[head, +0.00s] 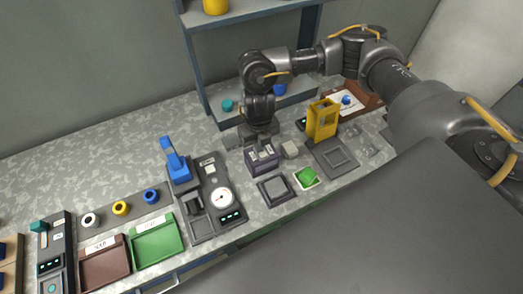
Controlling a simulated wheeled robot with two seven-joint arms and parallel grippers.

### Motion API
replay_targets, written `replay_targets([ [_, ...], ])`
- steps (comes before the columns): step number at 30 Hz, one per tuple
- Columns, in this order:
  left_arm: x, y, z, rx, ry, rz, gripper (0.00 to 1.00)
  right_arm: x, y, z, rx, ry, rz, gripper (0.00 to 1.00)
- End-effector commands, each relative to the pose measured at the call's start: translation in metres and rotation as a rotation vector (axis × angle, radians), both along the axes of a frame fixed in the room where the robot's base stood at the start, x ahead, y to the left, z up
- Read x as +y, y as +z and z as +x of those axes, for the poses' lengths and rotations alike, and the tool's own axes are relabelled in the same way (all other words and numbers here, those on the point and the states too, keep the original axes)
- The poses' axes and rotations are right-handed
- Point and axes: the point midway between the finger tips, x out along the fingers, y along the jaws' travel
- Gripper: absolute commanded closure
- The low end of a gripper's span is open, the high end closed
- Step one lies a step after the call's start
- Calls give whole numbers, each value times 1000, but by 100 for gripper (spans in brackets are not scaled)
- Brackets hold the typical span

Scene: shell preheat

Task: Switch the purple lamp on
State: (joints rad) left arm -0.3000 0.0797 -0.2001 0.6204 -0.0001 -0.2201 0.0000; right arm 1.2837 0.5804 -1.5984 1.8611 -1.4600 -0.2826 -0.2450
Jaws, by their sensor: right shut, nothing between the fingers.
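My right arm comes in from the right and bends down over the bench. Its gripper (261,141) points down, shut and empty, just above a small dark box (263,162) with a purplish tint and small light marks on top. I cannot tell whether the fingertips touch the box. The gripper hides its back part. No lamp is clearly recognisable as purple, and I see no purple glow. My left gripper is out of view.
Next to the box lie a dark square pad (276,190) and a green block (307,177). A yellow holder (322,121) stands to the right.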

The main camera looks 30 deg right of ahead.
Motion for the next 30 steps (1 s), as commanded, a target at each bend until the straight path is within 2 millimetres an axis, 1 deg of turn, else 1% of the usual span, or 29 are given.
replay_targets([
  [17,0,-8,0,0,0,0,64,0,-10,0,0,0,0,100],
  [20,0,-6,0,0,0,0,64,0,-9,0,0,0,0,100],
  [25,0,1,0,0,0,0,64,0,0,0,1,0,0,100],
  [30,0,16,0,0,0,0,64,0,15,0,0,0,0,100],
])
